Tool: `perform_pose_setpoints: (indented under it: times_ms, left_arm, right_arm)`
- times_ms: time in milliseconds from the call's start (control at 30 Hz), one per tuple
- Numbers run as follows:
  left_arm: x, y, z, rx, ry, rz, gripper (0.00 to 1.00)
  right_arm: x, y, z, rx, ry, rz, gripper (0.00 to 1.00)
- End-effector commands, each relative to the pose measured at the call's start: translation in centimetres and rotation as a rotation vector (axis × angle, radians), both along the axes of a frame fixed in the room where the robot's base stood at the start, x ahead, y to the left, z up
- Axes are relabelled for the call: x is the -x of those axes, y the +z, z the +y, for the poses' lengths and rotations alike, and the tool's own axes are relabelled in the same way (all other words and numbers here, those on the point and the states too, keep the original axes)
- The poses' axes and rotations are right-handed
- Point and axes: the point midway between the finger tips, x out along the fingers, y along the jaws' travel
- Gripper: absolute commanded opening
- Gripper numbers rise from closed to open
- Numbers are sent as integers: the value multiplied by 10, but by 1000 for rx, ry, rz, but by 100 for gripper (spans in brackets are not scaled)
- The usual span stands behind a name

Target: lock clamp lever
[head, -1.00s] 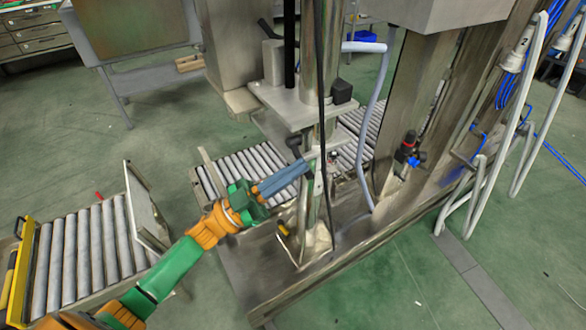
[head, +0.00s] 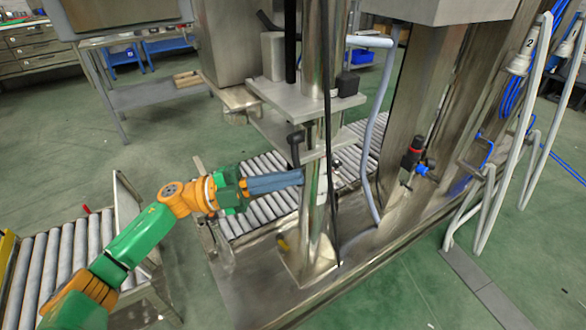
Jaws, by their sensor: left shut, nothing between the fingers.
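My left gripper (head: 300,178) comes in from the left on a green and orange arm. Its blue-grey fingers are shut with nothing between them. The fingertips are beside the vertical steel column of the lance stand (head: 318,220), just below a small black lever-like handle (head: 295,140) under the steel plates. I take this handle to be the clamp lever, but it is small in the picture. I cannot tell whether the fingertips touch the column or its pale fitting. My right gripper is not in view.
A roller conveyor (head: 262,170) runs behind the column, and another (head: 60,265) stands at the left. A black cable (head: 327,110) and a grey hose (head: 368,130) hang near the column. White bent pipes (head: 505,160) stand at the right. Green floor is open at the lower right.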

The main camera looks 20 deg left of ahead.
Motion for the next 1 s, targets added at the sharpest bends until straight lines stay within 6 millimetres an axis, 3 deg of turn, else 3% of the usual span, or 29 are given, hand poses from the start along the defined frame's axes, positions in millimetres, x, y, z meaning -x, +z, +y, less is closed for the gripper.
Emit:
perform_pose_setpoints:
  times_ms: [400, 1000]
  left_arm:
    - [-5, -7, 6, -199, 3, -154, 0]
    - [-6, -7, 7, -254, 1, -197, 0]
  right_arm:
    - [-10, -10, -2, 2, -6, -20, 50]
    - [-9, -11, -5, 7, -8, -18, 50]
